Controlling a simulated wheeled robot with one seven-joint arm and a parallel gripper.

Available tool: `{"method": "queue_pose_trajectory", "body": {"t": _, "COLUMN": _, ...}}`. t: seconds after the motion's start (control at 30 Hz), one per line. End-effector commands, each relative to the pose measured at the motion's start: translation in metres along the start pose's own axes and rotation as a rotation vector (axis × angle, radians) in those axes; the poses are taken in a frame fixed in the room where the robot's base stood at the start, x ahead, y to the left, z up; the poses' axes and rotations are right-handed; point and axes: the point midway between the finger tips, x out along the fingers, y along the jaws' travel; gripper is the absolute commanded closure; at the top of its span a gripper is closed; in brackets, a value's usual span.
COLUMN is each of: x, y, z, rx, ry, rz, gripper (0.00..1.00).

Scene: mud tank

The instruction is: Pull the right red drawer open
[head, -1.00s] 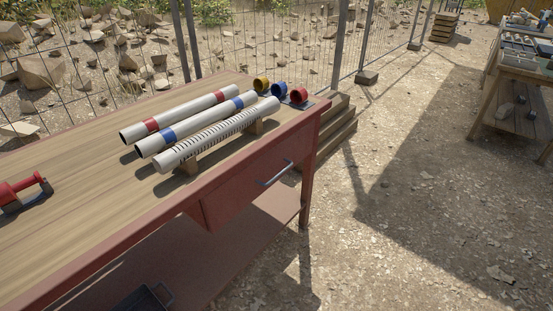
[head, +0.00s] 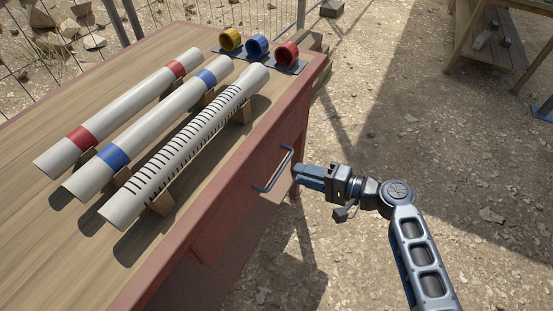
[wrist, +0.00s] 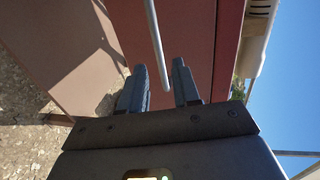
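The red drawer (head: 232,205) sits in the front of the red workbench and looks shut, its face level with the bench front. Its blue-grey bar handle (head: 273,170) stands out from the face. My gripper (head: 297,172) is just right of the handle, pointing at it. In the wrist view my gripper (wrist: 159,66) is open, its two dark fingers spread apart. The handle bar (wrist: 155,40) runs into the space between them, before the red drawer face (wrist: 185,30). I cannot tell whether the fingertips reach past the bar. Neither finger visibly touches it.
White pipes with red bands (head: 125,100), blue bands (head: 150,125) and black slots (head: 185,145) lie on the bench top (head: 60,215). Yellow, blue and red rings (head: 287,54) stand at its far end. The gravel ground (head: 400,130) right of the bench is open.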

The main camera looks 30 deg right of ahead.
Motion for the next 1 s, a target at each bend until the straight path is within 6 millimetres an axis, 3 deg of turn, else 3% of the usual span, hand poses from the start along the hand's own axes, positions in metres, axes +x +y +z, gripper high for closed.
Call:
{"method": "queue_pose_trajectory", "body": {"t": 0.3, "x": 0.047, "y": 0.000, "z": 0.001, "rx": -0.001, "ry": -0.002, "rz": 0.002, "gripper": 0.69}}
{"method": "queue_pose_trajectory", "body": {"t": 0.5, "x": 0.067, "y": 0.001, "z": 0.001, "rx": -0.002, "ry": 0.000, "rz": 0.002, "gripper": 0.69}}
{"method": "queue_pose_trajectory", "body": {"t": 0.87, "x": 0.071, "y": 0.001, "z": 0.001, "rx": -0.002, "ry": 0.001, "rz": 0.003, "gripper": 0.69}}
{"method": "queue_pose_trajectory", "body": {"t": 1.0, "x": 0.071, "y": 0.001, "z": 0.001, "rx": -0.002, "ry": 0.001, "rz": 0.003, "gripper": 0.83}}
